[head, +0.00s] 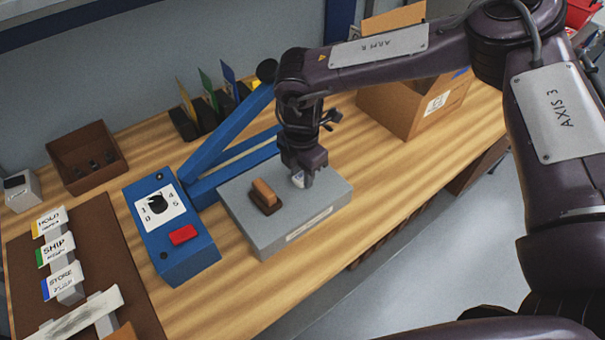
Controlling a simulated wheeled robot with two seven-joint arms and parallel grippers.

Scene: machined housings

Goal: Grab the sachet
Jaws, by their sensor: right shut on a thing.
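My right gripper (304,172) comes down from above over the grey box (318,207), near its far edge. The fingers hide most of the sachet. I cannot tell whether the sachet touches the box top. My left gripper does not show.
A brown wooden-handled block (265,196) sits on the grey box, left of the gripper. A blue device (170,232) with a dial and red button stands left, with blue arms behind. A cardboard box (407,103) stands right. Bare bench (385,190) lies between.

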